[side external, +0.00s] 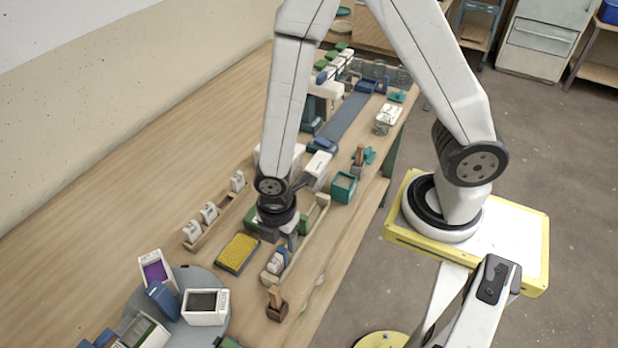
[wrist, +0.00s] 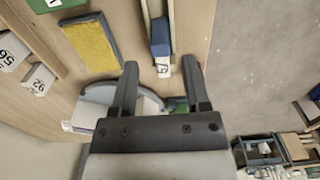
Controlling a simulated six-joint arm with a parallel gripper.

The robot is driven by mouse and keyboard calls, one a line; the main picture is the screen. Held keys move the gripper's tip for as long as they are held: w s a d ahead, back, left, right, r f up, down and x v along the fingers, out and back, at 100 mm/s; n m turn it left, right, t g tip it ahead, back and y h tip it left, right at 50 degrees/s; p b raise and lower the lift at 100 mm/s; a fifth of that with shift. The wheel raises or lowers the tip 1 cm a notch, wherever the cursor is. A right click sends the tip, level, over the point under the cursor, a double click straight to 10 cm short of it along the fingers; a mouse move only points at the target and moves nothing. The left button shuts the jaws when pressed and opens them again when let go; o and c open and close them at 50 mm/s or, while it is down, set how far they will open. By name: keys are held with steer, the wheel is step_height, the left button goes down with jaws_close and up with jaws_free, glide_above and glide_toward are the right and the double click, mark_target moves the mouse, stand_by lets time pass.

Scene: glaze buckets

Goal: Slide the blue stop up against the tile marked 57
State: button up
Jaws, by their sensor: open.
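A narrow wooden rail (side external: 312,238) runs beneath my gripper (side external: 280,238). In the wrist view, my gripper (wrist: 160,66) is open, with one dark finger on each side of the rail. A blue block (wrist: 160,36), which looks like the blue stop, sits in the rail between and beyond the fingertips. A white tile (wrist: 163,70) is close against its near end; its mark is too small to read. In the side view, white tiles (side external: 276,263) stand in the rail's near end, and the blue block is not clearly told apart. No tile marked 57 is readable.
A second rack (side external: 222,217) to the left holds white tiles, including ones marked 56 (wrist: 10,52) and 92 (wrist: 40,82). A yellow sponge-like pad (side external: 238,253) lies between the racks. A brown stamp-like block (side external: 276,304) stands near the bench edge.

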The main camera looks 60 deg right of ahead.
steer(key=shift+r, duration=1.65)
steer(key=w+d+r+m+t, duration=0.2)
steer(key=d+r+m, duration=0.7)
steer(key=m, duration=0.9)
steer(key=shift+w+d+t, duration=0.3)
steer(key=shift+d, duration=0.95)
